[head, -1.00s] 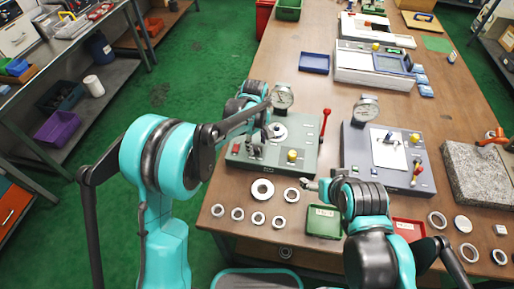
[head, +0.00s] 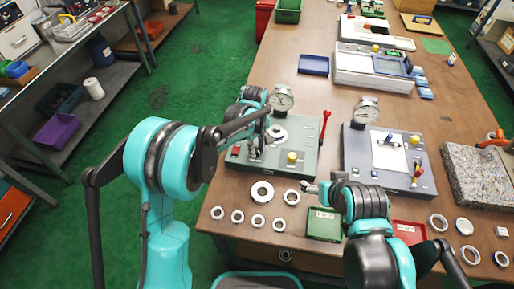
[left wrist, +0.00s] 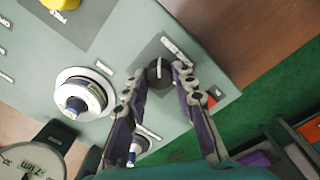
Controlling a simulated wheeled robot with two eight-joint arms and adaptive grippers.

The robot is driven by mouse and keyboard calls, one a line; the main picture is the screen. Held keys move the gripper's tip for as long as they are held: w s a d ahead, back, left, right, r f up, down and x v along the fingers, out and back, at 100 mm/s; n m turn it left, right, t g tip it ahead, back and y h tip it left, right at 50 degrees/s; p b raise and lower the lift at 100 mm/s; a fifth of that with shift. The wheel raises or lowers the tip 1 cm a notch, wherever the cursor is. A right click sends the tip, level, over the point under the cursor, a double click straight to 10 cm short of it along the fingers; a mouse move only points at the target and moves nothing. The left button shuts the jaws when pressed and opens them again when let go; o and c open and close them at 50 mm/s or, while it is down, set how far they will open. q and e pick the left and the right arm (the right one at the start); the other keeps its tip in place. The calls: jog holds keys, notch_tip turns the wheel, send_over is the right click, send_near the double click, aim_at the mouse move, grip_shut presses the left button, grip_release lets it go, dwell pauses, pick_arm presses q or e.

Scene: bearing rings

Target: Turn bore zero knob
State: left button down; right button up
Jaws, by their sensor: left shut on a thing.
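The black knob (left wrist: 158,72) sits on a dark plate on the grey-green fixture (left wrist: 120,30). In the left wrist view it stands between the fingertips of my left gripper (left wrist: 158,80), which is shut on it. In the head view my left gripper (head: 255,150) is low over the front left of the same fixture (head: 300,170) and hides the knob. My right gripper (head: 308,187) hovers near the green tray; its fingers are too small to read.
A ring on a spindle (left wrist: 80,95), a dial gauge (left wrist: 40,150) and a red button (left wrist: 212,97) are close to my left gripper. Loose rings (head: 262,191) and a green tray (head: 324,224) lie in front.

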pick_arm(q)
jog(key=m, duration=1.3)
jog(key=shift+p, duration=0.4)
jog(key=shift+m, duration=0.3)
jog(key=c, duration=1.2)
grip_release()
jog(key=shift+w+r, duration=0.1)
notch_tip(320, 180, up, 12)
jog(key=shift+a+f, duration=0.1)
jog(key=shift+a, duration=0.05)
